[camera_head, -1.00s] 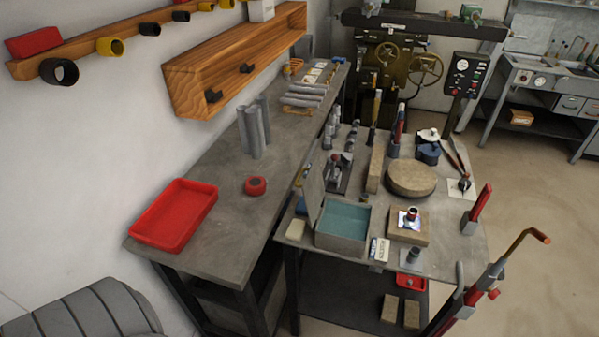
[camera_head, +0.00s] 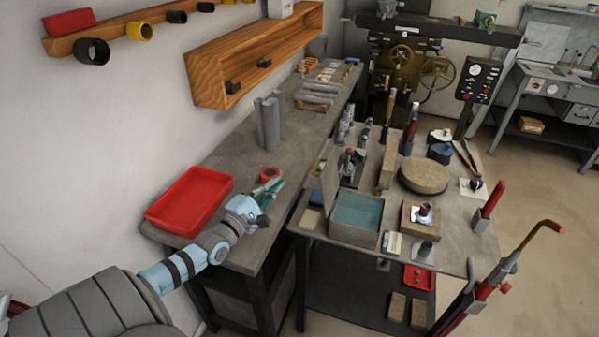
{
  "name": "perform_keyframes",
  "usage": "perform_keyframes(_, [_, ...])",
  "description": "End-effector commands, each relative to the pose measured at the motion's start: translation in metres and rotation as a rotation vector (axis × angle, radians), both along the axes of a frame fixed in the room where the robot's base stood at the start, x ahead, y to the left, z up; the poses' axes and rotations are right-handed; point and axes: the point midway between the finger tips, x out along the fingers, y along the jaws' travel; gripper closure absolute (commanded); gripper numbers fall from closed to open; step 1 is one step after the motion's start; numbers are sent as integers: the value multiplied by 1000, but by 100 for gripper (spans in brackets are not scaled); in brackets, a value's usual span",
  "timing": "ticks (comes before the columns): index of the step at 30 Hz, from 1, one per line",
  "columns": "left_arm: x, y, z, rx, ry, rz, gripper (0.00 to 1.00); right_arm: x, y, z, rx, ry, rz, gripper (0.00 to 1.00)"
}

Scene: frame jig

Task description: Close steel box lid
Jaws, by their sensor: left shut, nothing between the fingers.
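The steel box (camera_head: 342,233) stands open near the front left corner of the right-hand bench, and its teal interior shows. Its grey lid (camera_head: 329,187) stands upright along the box's left side. My left gripper (camera_head: 274,190) is shut and empty. It is to the left of the box and lid, over the left-hand bench, apart from both. Its fingers are small in the view and show close to a red ring. My right gripper is not in view.
A red tray (camera_head: 190,201) and the red ring (camera_head: 269,174) lie on the left bench (camera_head: 222,150). A pale block (camera_head: 311,219) sits left of the box. A wooden block (camera_head: 419,217) and a small printed card (camera_head: 392,243) are to its right. Tall tools stand behind.

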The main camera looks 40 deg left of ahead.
Motion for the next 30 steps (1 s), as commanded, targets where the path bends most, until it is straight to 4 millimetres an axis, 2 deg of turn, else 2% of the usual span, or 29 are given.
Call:
perform_keyframes(8, [61, 5, -1, 1, -4, 1, 100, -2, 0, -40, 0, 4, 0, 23])
perform_keyframes(9, [66, 3, 4, -2, -1, 1, 100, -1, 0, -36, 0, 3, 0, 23])
perform_keyframes(10, [66, -4, 11, -4, 2, 1, 100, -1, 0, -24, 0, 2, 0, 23])
perform_keyframes(12, [69, -14, 18, -3, 2, 0, 100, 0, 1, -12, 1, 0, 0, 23])
perform_keyframes(15, [72, -24, 21, -1, 2, 0, 100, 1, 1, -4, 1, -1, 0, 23])
perform_keyframes(30, [74, -31, 19, 4, 4, -1, 100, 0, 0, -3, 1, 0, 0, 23])
